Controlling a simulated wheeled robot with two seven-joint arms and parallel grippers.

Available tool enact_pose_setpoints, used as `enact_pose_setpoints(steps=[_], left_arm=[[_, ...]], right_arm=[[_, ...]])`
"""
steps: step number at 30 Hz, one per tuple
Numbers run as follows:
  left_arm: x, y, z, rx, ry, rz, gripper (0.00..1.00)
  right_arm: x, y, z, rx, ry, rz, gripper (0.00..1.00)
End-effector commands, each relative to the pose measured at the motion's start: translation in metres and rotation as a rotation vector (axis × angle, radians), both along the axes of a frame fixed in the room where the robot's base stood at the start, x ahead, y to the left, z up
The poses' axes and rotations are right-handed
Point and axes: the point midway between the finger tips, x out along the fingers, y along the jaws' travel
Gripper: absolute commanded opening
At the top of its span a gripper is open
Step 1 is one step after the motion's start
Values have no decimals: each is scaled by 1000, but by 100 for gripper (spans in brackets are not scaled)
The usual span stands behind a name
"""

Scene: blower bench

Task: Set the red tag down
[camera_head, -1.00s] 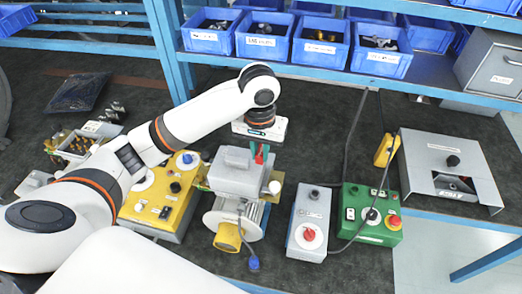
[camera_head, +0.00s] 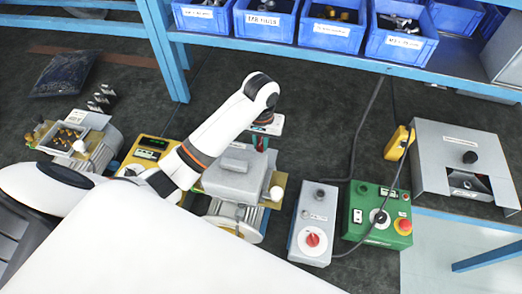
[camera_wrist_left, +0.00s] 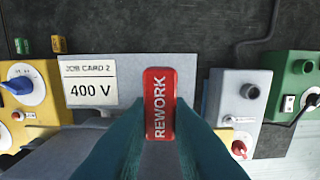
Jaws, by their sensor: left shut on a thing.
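My left gripper (camera_head: 261,145) is shut on the red tag (camera_head: 260,143), above the back part of the grey blower unit's top box (camera_head: 235,178). In the left wrist view the red tag (camera_wrist_left: 159,104) reads REWORK and sits between the two teal fingers. Behind it in that view is a light grey plate with a JOB CARD 2, 400 V label (camera_wrist_left: 90,83). I cannot tell whether the tag touches anything below. A green tag (camera_wrist_left: 22,46) and a yellow tag (camera_wrist_left: 58,44) lie on the dark mat in the wrist view. My right gripper is not in view.
A grey box with a red knob (camera_head: 313,225) and a green control box (camera_head: 362,218) stand right of the blower, with cables. A yellow box (camera_head: 150,147) stands left. Blue bins (camera_head: 265,27) line the shelf behind. Dark mat is free between shelf and blower.

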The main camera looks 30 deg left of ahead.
Motion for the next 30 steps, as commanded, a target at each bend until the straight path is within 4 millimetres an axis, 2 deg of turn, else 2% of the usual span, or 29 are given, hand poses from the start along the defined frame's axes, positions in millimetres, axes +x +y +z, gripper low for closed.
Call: enact_pose_setpoints(steps=[12,24,25,28,30], left_arm=[[0,0,-44,0,-1,0,0],[0,0,-50,0,0,1,0],[0,0,-49,0,-1,0,22],[0,0,-49,0,-1,0,38],[0,0,-49,0,-1,0,39]], right_arm=[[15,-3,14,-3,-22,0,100],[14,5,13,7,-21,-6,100],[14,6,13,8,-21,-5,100],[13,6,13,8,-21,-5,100],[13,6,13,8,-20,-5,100]])
